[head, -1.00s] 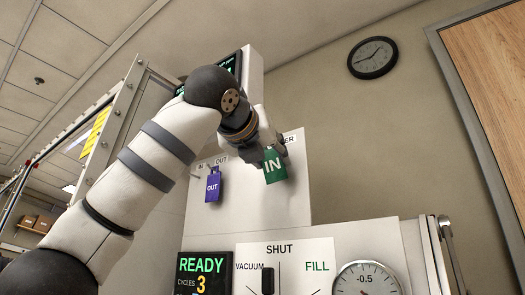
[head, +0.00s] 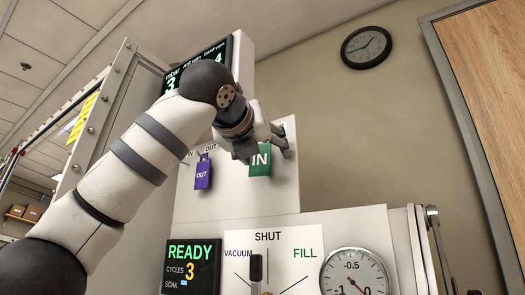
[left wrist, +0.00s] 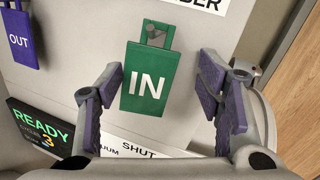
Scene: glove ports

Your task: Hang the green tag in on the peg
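The green tag (head: 260,160), marked IN, hangs on the upright white panel under a partly hidden label. In the left wrist view the green tag (left wrist: 147,85) hangs with a grey peg end (left wrist: 155,34) showing at the hole in its top. My left gripper (head: 272,150) is at the tag, its fingers (left wrist: 162,72) open on either side with gaps to both edges. A small IN label (head: 189,154) is to the left on the panel; my arm partly hides the spot by it. My right gripper is not in view.
A purple OUT tag (head: 203,173) hangs under the OUT label, left of the green tag. Below are a READY display (head: 193,265), a lever plate (head: 285,248) marked VACUUM, SHUT and FILL, and a round gauge (head: 354,275).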

